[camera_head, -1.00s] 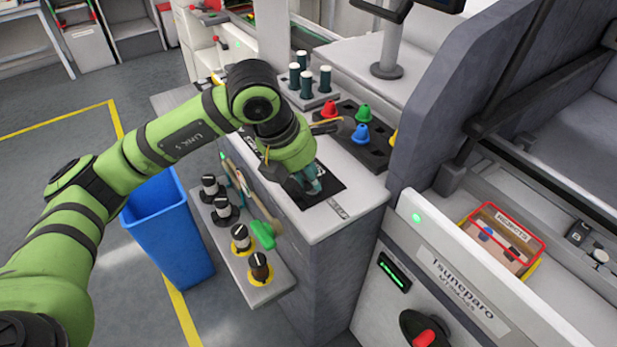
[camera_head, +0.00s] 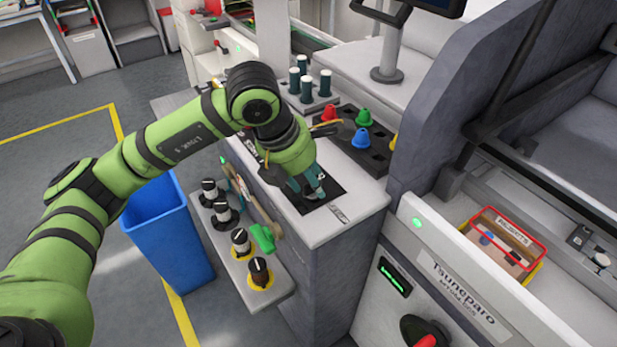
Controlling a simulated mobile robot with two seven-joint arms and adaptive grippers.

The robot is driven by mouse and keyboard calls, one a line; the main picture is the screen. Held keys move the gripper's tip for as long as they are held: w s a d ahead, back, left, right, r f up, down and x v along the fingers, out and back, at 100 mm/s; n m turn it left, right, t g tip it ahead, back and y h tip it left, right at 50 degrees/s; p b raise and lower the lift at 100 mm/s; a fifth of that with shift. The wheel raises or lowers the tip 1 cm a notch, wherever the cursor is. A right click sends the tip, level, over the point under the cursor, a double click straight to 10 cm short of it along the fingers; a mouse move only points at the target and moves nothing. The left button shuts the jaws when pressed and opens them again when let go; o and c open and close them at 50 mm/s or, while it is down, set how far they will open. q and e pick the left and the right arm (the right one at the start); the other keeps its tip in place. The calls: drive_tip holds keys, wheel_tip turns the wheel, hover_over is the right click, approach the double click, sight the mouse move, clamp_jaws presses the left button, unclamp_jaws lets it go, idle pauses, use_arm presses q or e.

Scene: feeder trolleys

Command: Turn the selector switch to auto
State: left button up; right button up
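My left arm comes in from the left, and its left gripper (camera_head: 309,189) points down over a black plate (camera_head: 331,184) on the grey cabinet top. Its teal fingers are close to the plate. The hand hides most of what is under it, so I cannot see any switch there or tell whether the fingers touch or hold one. Several black knobs (camera_head: 240,240) stand on a side ledge, some on yellow bases. A round black rotary switch with a red handle (camera_head: 427,340) is on the machine front, cut by the lower edge. No "auto" label is readable. My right gripper is not in view.
Coloured cones (camera_head: 363,115) stand in a black holder (camera_head: 371,157) behind the hand. Several teal cylinders with white tops (camera_head: 325,83) stand farther back. A blue bin (camera_head: 170,240) is left of the ledge. The grey machine housing (camera_head: 455,90) rises at the right.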

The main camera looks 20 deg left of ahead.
use_arm(q)
drive_tip(key=v, duration=1.1)
drive_tip(key=shift+a+r, duration=0.2)
drive_tip(key=shift+r, duration=0.1)
drive_tip(key=shift+s, duration=0.1)
